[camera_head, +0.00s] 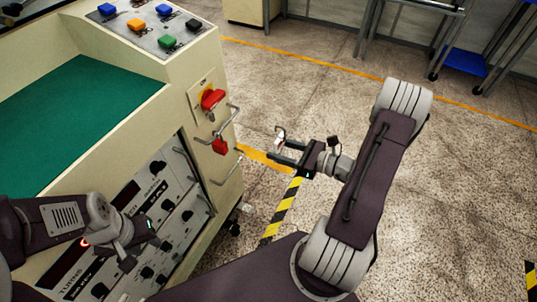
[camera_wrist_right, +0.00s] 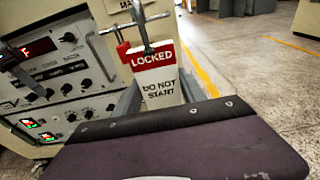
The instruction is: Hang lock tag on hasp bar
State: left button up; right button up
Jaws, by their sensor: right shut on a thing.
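The lock tag (camera_wrist_right: 157,80) is a white plate with a red "LOCKED" band and "DO NOT START" below, seen nearly face-on and slightly tilted in the right wrist view. My right gripper (camera_head: 283,152) is shut on the tag, which shows nearly edge-on in the head view, with a thin hook above it. The metal hasp bar (camera_head: 231,121) stands out from the cabinet's side, left of my right gripper, with a visible gap between. A red padlock (camera_head: 220,146) hangs at the bar. My left gripper (camera_head: 146,230) is before the control panel; its fingers are unclear.
The cream cabinet (camera_head: 231,180) has a red rotary switch (camera_head: 212,98) above the bar and a metal handle (camera_head: 226,170) below it. Coloured buttons (camera_head: 135,25) are on top. Open floor lies to the right, with a workbench and trolley behind.

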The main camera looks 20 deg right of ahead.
jog(key=shift+r+b+x, duration=0.2)
jog(key=shift+b+x, duration=0.55)
jog(key=shift+x, duration=3.3)
jog(key=shift+r+b+x, duration=0.2)
jog(key=shift+b+x, duration=0.5)
jog(key=shift+x, duration=3.35)
jog(key=o, duration=1.3)
jog(key=shift+o, duration=0.2)
